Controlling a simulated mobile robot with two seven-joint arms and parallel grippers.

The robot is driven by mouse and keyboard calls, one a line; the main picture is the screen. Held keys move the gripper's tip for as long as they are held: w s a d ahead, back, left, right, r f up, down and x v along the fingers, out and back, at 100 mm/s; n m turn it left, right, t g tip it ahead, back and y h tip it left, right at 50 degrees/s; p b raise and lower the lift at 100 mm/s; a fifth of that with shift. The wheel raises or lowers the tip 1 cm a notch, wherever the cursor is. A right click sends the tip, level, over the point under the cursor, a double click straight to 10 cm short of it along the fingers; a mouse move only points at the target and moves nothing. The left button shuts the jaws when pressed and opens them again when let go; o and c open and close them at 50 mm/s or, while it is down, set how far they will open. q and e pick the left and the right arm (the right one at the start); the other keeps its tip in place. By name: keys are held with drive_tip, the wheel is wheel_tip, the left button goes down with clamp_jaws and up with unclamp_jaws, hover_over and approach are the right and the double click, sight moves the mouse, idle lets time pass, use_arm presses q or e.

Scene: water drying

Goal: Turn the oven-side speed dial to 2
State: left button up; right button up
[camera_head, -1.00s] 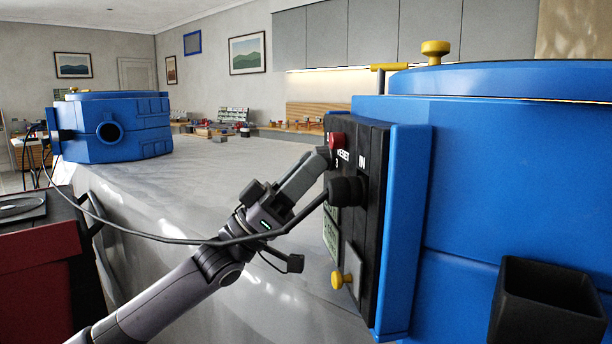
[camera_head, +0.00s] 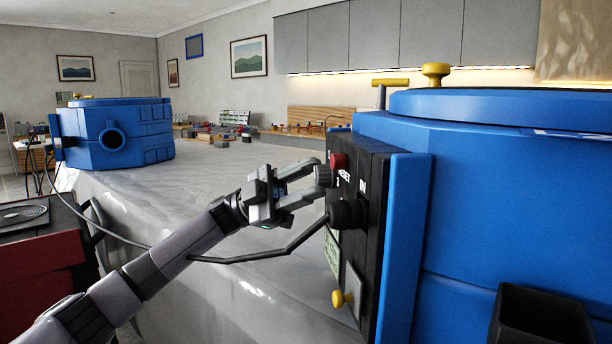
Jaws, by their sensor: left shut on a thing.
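The black control panel (camera_head: 372,210) is on the side of the large blue oven-like unit (camera_head: 480,240) at the right. A small grey dial (camera_head: 323,176) sticks out from the panel's left side, below a red button (camera_head: 338,161) by the word RESET. My left gripper (camera_head: 318,177) reaches in from the left, with its two fingers above and below the dial and their tips closed on it. The fingertips partly cover the dial, and I cannot read its setting. My right gripper is not in view.
A black round fitting (camera_head: 347,213) with a black cable (camera_head: 270,257) sits just below the dial, and a yellow knob (camera_head: 338,299) lower down. A second blue unit (camera_head: 115,135) stands far left on the grey worktop (camera_head: 220,165). A red cabinet (camera_head: 35,270) is at lower left.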

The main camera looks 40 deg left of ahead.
use_arm(q)
drive_tip(key=m+g+y+p, duration=0.1)
drive_tip(key=m, duration=0.1)
drive_tip(key=r+m+g+y+p, duration=0.1)
drive_tip(key=m, duration=0.2)
drive_tip(key=shift+w+a+r+g+y+p, duration=0.1)
drive_tip(key=shift+w+g+y+p, duration=0.05)
drive_tip(key=shift+g+y+p, duration=0.2)
drive_tip(key=shift+r+m+g+y+p, duration=0.15)
drive_tip(key=shift+m+g+y+p, duration=0.3)
drive_tip(key=shift+m+y+p, duration=0.45)
drive_tip(key=shift+r+m+y+p, duration=0.1)
drive_tip(key=shift+m+y+p, duration=0.5)
drive_tip(key=shift+m+y, duration=0.5)
drive_tip(key=shift+m, duration=0.3)
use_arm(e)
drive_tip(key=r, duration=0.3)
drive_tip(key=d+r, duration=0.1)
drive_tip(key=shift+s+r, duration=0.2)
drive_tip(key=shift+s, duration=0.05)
use_arm(q)
drive_tip(key=shift+y, duration=0.35)
drive_tip(key=o, duration=1)
drive_tip(key=shift+o, duration=0.2)
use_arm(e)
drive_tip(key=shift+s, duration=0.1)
